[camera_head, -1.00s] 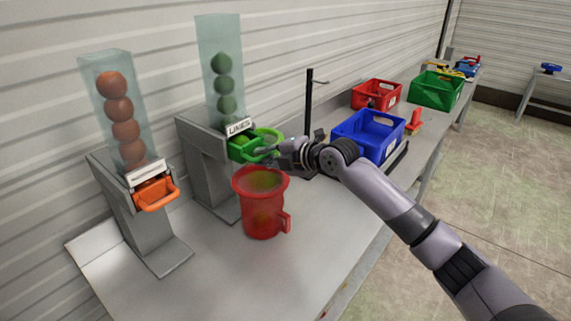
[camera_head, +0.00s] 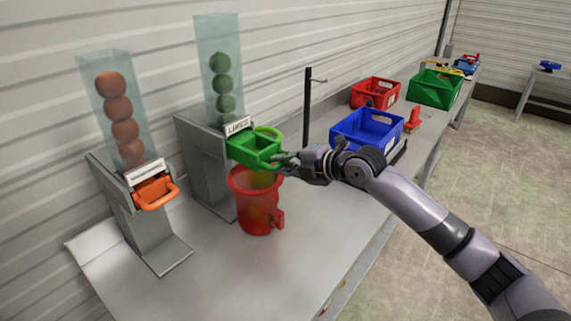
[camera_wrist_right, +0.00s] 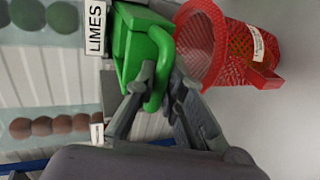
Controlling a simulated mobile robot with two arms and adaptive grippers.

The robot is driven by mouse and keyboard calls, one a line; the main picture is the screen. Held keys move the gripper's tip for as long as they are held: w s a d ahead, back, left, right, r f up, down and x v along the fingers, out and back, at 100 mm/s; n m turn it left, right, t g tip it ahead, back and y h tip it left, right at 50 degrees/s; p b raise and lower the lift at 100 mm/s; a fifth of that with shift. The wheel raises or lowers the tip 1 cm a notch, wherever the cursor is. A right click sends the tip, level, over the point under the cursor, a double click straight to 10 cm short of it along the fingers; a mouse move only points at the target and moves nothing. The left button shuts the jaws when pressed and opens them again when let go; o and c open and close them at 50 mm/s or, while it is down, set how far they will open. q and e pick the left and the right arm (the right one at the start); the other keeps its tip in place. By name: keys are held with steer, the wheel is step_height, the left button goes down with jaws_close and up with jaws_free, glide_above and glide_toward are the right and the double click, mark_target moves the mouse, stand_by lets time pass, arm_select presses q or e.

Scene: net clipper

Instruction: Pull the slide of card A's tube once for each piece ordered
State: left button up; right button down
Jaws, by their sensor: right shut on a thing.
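The lime tube (camera_head: 222,85), labelled LIMES, holds several green limes on a grey stand. Its green slide (camera_head: 256,150) sticks out from the stand toward my arm. My right gripper (camera_head: 284,160) is shut on the slide's handle. The wrist view shows the fingers around the green handle (camera_wrist_right: 163,62). The orange tube (camera_head: 120,110) at left holds several orange balls. Its orange slide (camera_head: 153,192) sits close to its stand, with a label too small to read. I see no card marked A. My left gripper is out of view.
A black post (camera_head: 307,105) stands behind my wrist. Blue (camera_head: 363,140), red (camera_head: 372,95) and green (camera_head: 436,92) crates line the bench farther back. The bench front is clear.

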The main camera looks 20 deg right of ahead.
mark_target(271, 154)
steer(key=shift+w, duration=0.15)
stand_by(0.3)
